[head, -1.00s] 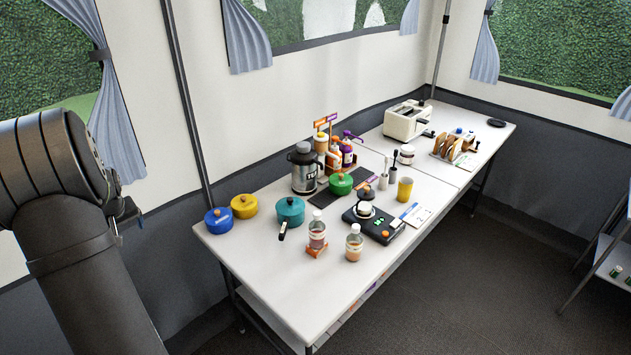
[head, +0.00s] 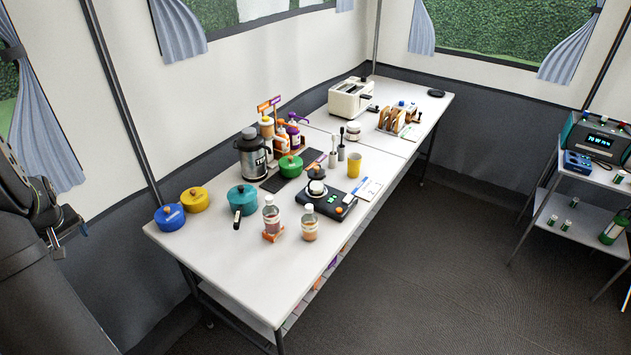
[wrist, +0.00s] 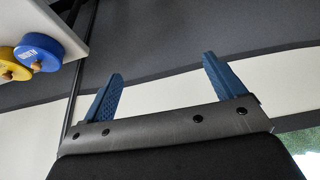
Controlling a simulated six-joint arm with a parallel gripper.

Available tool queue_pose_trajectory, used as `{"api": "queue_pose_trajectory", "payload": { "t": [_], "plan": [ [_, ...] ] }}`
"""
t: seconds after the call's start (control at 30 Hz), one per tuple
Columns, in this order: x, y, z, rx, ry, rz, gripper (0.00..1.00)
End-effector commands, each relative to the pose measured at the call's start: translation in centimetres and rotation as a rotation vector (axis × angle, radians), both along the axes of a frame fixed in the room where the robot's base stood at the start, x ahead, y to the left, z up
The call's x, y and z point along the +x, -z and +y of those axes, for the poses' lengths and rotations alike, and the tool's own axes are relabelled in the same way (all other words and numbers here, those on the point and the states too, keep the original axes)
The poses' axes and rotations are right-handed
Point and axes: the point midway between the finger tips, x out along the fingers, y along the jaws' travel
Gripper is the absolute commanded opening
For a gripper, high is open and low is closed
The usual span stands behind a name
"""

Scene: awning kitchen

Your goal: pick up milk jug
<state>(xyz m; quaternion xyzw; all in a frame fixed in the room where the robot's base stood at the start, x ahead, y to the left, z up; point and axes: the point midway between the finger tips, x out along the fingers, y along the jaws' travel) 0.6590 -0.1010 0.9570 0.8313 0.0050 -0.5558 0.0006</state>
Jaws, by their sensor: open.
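I cannot pick out a milk jug for certain in either view. A steel jug (head: 254,160) with a black top and a dark label beginning with "T" stands upright at the back of the white table (head: 210,270) in the head view. In the wrist view my gripper (wrist: 163,65) is open, its two blue fingers wide apart with nothing between them. It points at the grey and white tent wall, away from the steel jug. My arm is at the left edge of the head view, well apart from the jug.
Near the steel jug are a blue pot (head: 170,218), a yellow pot (head: 194,200), a teal pot (head: 242,199), a green-lidded pot (head: 290,166), bottles (head: 271,215) and a black scale (head: 327,201). A toaster (head: 350,98) stands farther back. The table's front left is clear.

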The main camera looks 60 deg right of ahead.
Motion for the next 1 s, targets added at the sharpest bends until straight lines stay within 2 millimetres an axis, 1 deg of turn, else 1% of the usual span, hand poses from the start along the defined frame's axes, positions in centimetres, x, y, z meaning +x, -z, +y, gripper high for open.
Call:
{"api": "queue_pose_trajectory", "payload": {
  "t": [0.33, 0.37, 0.4, 0.43, 0.67, 0.77, 0.87, 0.9, 0.93, 0.97, 1.0],
  "plan": [
    [0.0, 0.0, 0.0, 0.000, 0.000, 0.000, 0.88],
    [0.0, 0.0, 0.0, 0.000, 0.000, 0.000, 0.86],
    [0.0, 0.0, 0.0, 0.000, 0.000, 0.000, 0.78],
    [0.0, 0.0, 0.0, 0.000, 0.000, 0.000, 0.77],
    [0.0, -0.1, 0.0, 0.000, 0.000, 0.000, 0.77],
    [0.1, -1.1, 0.0, 0.000, 0.000, -0.003, 0.77],
    [0.1, -4.3, 0.0, -0.001, -0.001, -0.009, 0.77],
    [0.1, -6.1, 0.0, -0.002, 0.001, -0.010, 0.77],
    [0.1, -5.1, -2.3, -0.009, 0.050, -0.002, 0.77],
    [0.1, -4.9, -4.1, -0.015, 0.093, -0.004, 0.77],
    [0.1, -4.7, -6.5, -0.025, 0.150, -0.007, 0.77]
  ]
}}
